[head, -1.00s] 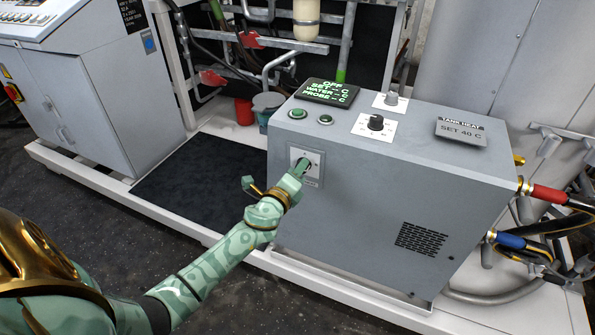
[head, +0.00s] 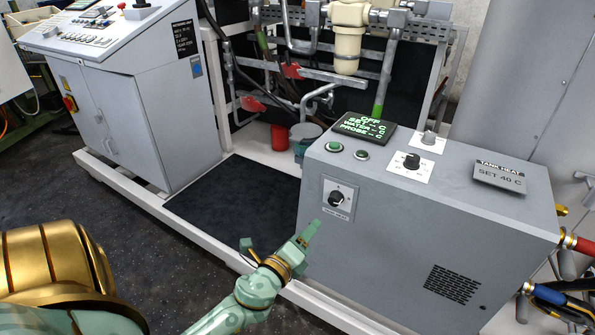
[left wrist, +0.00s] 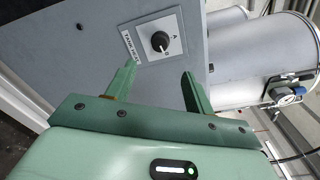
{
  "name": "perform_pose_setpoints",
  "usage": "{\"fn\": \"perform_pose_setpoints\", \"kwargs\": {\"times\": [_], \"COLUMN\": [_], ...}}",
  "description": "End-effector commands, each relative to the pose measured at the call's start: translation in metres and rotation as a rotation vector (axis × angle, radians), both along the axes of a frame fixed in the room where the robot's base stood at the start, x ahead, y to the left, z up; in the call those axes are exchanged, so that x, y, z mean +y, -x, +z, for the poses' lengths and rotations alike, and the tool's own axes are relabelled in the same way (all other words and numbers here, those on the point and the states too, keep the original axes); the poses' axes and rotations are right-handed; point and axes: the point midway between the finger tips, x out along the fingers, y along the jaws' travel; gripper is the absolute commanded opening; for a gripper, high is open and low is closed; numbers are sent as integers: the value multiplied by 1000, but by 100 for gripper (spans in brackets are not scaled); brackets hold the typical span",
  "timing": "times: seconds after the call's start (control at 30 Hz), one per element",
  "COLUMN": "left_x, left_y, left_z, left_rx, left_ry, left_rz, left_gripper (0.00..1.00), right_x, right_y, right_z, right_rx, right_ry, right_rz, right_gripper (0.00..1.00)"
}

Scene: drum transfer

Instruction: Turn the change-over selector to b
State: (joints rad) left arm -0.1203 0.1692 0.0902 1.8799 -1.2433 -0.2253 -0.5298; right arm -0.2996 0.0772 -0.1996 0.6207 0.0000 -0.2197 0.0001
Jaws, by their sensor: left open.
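The change-over selector (head: 337,199) is a dark round knob on a pale plate on the front face of the grey tank-heat box. My right gripper is out of view.
A control cabinet (head: 150,110) stands at left, with a dark mat (head: 235,205) between.

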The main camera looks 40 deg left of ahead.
Motion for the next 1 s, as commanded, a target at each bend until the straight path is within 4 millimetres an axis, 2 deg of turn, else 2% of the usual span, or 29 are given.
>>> {"fn": "perform_pose_setpoints", "kwargs": {"times": [0.1,0.27,0.83,0.93,0.97,1.0], "left_x": [-5,-7,-8,-8,-7,-5], "left_y": [20,33,34,34,34,37], "left_z": [-2,0,1,1,-4,-20], "left_rx": [3,2,0,-8,-8,14], "left_ry": [2,0,-1,44,100,178], "left_rz": [0,0,0,2,7,19], "left_gripper": [53,53,53,53,53,53], "right_x": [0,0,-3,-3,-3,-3], "right_y": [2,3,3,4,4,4], "right_z": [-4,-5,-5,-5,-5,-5], "right_rx": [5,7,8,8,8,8], "right_ry": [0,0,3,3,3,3], "right_rz": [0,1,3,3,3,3], "right_gripper": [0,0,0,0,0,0]}}
